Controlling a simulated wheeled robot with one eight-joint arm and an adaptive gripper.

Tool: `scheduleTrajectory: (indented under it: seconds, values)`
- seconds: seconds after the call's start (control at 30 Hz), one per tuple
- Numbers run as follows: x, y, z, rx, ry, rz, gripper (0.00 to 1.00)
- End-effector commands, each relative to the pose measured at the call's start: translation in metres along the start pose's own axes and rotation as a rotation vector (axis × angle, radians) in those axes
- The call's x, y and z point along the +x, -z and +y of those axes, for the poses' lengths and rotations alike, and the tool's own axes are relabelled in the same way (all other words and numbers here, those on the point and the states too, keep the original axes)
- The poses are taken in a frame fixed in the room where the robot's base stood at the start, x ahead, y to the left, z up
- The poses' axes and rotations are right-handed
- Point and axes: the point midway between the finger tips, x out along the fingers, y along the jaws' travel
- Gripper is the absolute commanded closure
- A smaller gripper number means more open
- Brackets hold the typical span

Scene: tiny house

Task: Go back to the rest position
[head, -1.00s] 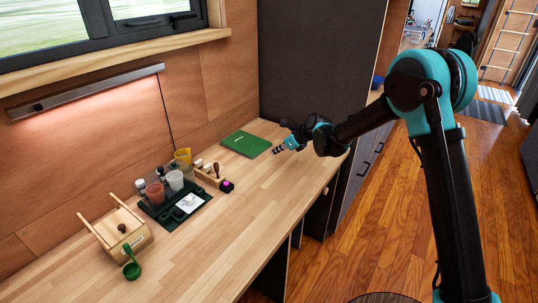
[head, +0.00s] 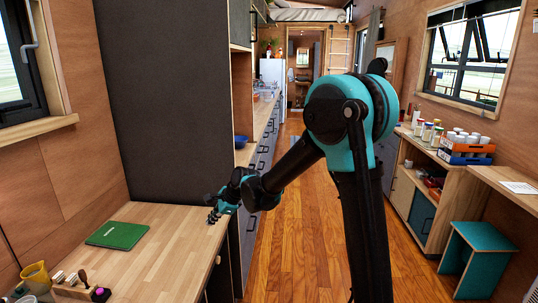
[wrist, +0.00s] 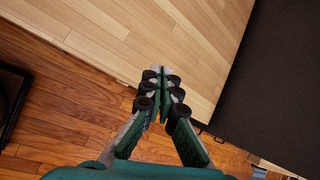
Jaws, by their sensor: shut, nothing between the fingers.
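My gripper (head: 213,216) is at the right edge of the wooden desk (head: 172,262), near the tall dark panel (head: 165,95). In the wrist view my gripper (wrist: 161,92) has its two fingers together with nothing between them. The desk top (wrist: 140,30) and the wood floor (wrist: 60,110) lie beyond the fingers. My arm is bent, with its forearm reaching down to the left from the elbow.
A teal stool (head: 476,255) and a shelf unit (head: 425,195) stand at right. The floor aisle (head: 305,190) ahead is clear.

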Motion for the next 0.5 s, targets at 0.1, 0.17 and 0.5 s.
scheduleTrajectory:
  seconds: [0.1,0.17,0.5]
  values:
    - [-0.051,0.056,0.024,-0.190,0.011,0.091,1.00]
    - [-0.074,0.081,0.039,-0.290,0.007,0.137,1.00]
    - [-0.183,0.200,0.164,-0.835,-0.146,0.372,1.00]
